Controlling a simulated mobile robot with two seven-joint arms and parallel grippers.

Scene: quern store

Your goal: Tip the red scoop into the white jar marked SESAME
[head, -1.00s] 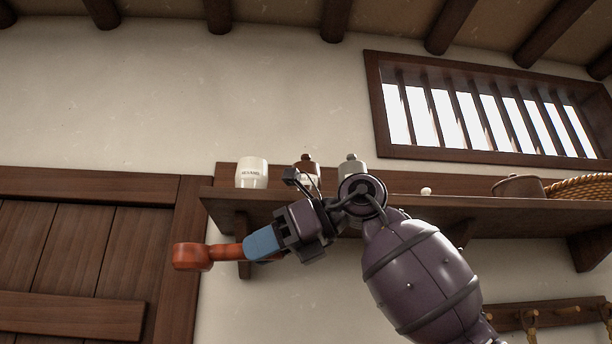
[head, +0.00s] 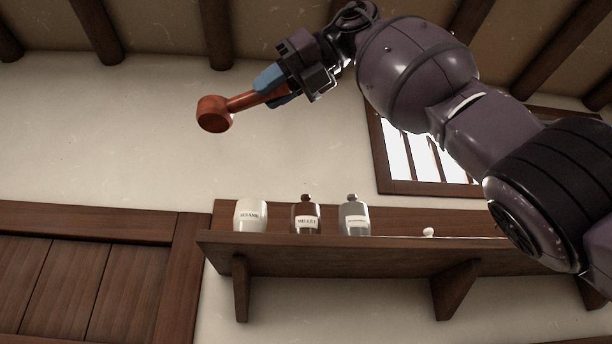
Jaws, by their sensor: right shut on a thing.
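The red scoop (head: 214,114) is in the air, its round bowl at the left end and its handle running up to the right. My right gripper (head: 272,84) is shut on the scoop's handle, its blue fingers around it. The scoop is above and a little left of the white jar marked SESAME (head: 250,216), well apart from it. The jar stands upright at the left end of the shelf and no lid shows on it. The inside of the scoop and of the jar are hidden from this low angle. My left gripper is not in view.
On the wooden shelf (head: 330,256), right of the white jar, stand a brown jar marked MILLET (head: 306,216) and a grey stoppered jar (head: 354,216). A small white knob (head: 428,232) shows farther right. Ceiling beams (head: 215,35) are above. The wall between scoop and jar is clear.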

